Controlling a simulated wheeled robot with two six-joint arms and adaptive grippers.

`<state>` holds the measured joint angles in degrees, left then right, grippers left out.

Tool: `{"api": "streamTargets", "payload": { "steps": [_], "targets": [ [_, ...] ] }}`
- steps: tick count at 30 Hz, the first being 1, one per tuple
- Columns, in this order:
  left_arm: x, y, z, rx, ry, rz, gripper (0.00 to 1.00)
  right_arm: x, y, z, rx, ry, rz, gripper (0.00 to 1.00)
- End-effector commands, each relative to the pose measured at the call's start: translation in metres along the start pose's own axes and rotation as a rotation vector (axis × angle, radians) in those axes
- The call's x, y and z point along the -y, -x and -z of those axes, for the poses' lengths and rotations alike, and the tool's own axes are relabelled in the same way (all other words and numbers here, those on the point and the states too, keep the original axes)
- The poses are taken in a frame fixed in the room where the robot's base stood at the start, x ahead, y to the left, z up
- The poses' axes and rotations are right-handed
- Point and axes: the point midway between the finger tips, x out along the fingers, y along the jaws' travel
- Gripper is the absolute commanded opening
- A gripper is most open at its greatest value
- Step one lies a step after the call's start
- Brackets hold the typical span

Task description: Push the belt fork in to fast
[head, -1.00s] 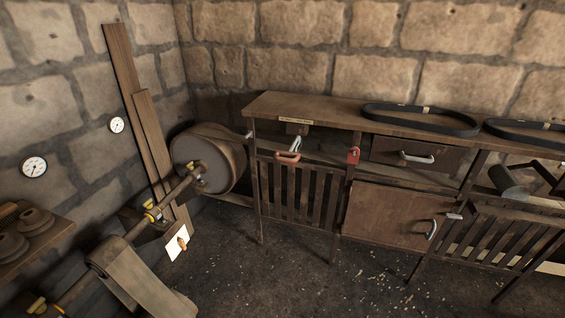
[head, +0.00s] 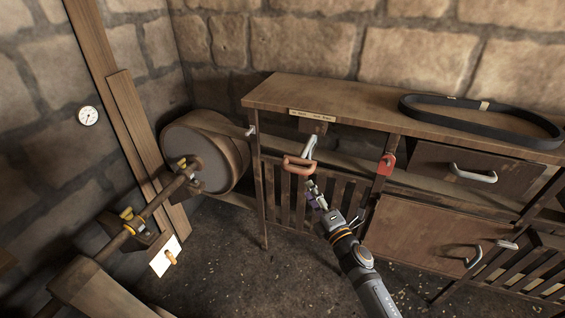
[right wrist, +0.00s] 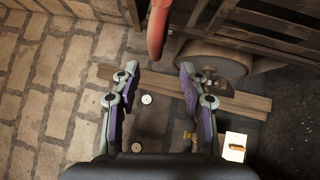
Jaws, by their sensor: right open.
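The belt fork's handle (head: 299,165) has a red-orange grip on a grey metal bar and sticks out from the front of the bench, below a small label plate (head: 312,113) whose lettering is too small to read. In the right wrist view the red grip (right wrist: 158,28) hangs at the top middle, beyond the fingertips. My right gripper (head: 314,188) is just below and slightly right of the handle. In the right wrist view the gripper (right wrist: 160,70) is open and empty, its fingers apart on either side of the grip's line. My left gripper is not in view.
A wide drum pulley (head: 205,150) on a shaft stands left of the bench. A black belt (head: 480,122) lies on the bench top (head: 365,108). A red tag (head: 386,164) and a drawer handle (head: 473,174) are right of the fork handle. Slats stand below it.

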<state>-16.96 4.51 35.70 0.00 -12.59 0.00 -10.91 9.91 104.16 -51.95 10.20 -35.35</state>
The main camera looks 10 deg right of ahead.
Motion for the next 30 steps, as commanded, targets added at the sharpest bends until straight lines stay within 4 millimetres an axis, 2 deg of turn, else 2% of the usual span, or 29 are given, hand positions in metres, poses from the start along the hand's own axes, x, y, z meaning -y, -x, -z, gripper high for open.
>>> {"api": "streamTargets", "payload": {
  "steps": [4, 7, 15, 21, 30],
  "targets": [
    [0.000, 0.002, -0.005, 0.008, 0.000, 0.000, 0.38, -0.004, -0.003, 0.000, -0.002, 0.008, -0.005, 0.44],
    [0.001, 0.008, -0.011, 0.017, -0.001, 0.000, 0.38, -0.005, -0.013, -0.001, 0.000, 0.005, -0.006, 0.44],
    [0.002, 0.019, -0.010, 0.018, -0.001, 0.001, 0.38, -0.004, -0.070, 0.000, 0.000, 0.003, -0.005, 0.44],
    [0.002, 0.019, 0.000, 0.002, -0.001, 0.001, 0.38, -0.002, -0.099, 0.000, -0.001, 0.002, -0.003, 0.44],
    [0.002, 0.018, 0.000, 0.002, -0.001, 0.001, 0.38, -0.002, -0.105, 0.000, -0.001, 0.002, -0.002, 0.44]
  ]
}}
